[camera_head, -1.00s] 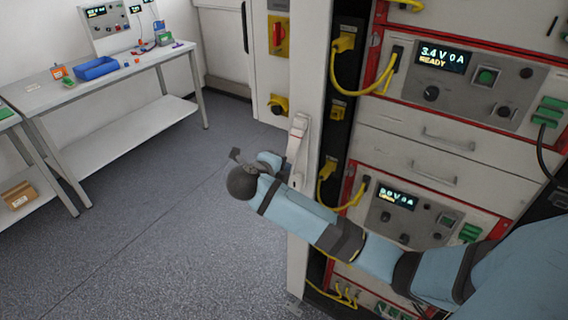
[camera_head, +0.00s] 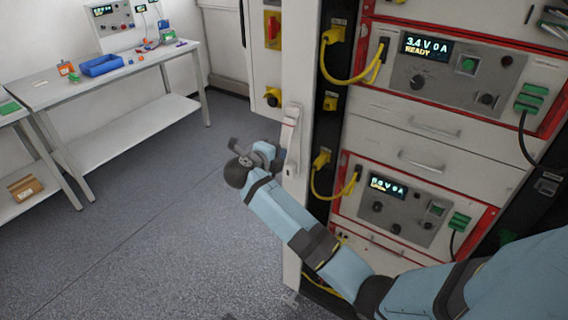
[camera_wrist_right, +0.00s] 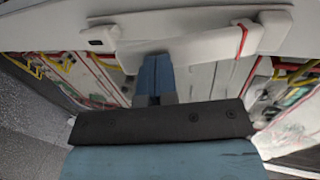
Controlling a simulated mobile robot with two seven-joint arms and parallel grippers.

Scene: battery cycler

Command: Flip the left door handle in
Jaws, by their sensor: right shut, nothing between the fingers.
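The white door handle (camera_head: 291,135) is a long upright lever on the narrow white door face (camera_head: 300,60) at the middle of the head view. Its lower end stands out from the face. In the right wrist view the handle (camera_wrist_right: 190,48) lies across the top as a white bar with a red band near one end. My right gripper (camera_head: 277,157) is beside the lower part of the handle, its fingertips partly hidden. In the wrist view its blue fingers (camera_wrist_right: 153,75) are together and empty, reaching up to the bar; I cannot tell if they touch. My left gripper is out of view.
The cycler rack (camera_head: 430,110), with displays and yellow cables (camera_head: 350,75), stands right of the door face. My right arm crosses in front of its lower part. A workbench (camera_head: 130,75) with a blue tray (camera_head: 103,65) is at the back left. The floor between is clear.

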